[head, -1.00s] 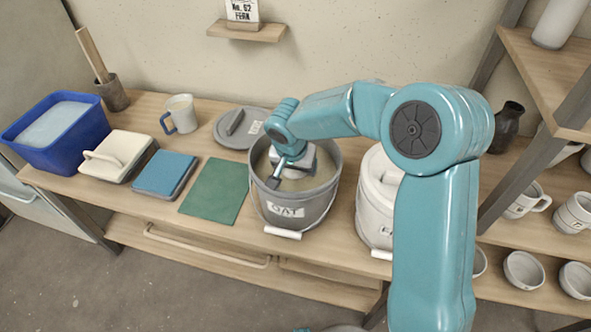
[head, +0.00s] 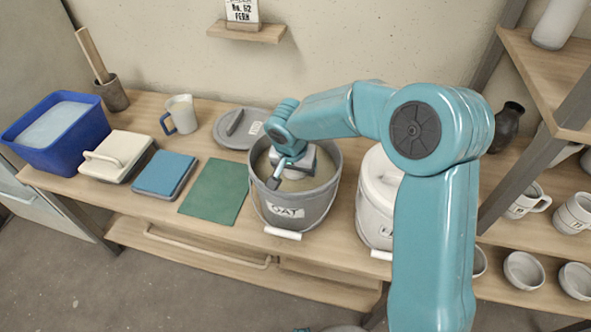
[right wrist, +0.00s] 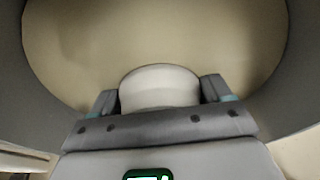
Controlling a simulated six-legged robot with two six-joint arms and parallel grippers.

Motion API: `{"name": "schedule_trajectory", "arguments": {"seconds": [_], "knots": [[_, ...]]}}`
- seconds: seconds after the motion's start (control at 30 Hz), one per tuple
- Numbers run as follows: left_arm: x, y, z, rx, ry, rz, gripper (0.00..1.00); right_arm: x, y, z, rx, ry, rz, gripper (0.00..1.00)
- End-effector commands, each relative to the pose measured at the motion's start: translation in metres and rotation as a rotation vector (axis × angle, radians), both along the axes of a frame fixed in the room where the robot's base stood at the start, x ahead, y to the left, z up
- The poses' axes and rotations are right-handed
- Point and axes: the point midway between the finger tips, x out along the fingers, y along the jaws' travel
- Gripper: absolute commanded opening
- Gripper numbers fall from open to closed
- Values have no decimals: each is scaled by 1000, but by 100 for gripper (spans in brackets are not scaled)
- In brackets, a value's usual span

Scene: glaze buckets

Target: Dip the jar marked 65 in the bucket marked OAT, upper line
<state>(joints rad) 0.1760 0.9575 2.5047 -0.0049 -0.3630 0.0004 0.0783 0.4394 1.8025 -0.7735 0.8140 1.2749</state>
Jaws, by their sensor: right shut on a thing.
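The grey bucket marked OAT (head: 285,212) stands open on the bench, with beige glaze (right wrist: 160,30) inside. My right gripper (head: 283,175) reaches down into its mouth from above. In the right wrist view, my right gripper (right wrist: 160,95) is shut on a whitish jar (right wrist: 158,82), held between its two fingers against the beige glaze. The jar's number is not visible. Its lower part is hidden, so I cannot tell how deep it sits. My left gripper is not in view.
A lidded white bucket (head: 375,205) stands close on the right. A grey lid (head: 238,128) lies behind the OAT bucket, and a green mat (head: 214,190) lies to its left. Further left are a blue sponge-like block (head: 163,173) and blue tub (head: 52,143). Shelves (head: 535,75) stand right.

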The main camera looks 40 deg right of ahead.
Motion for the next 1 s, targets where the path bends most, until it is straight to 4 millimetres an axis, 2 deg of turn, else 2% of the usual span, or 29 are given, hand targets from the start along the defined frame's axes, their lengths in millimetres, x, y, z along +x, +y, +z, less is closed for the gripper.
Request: {"name": "schedule_trajectory", "arguments": {"seconds": [0.33,1.0], "knots": [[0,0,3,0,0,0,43,0,0,4,-1,-2,-1,34],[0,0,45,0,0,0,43,1,0,80,0,-3,1,34]]}}
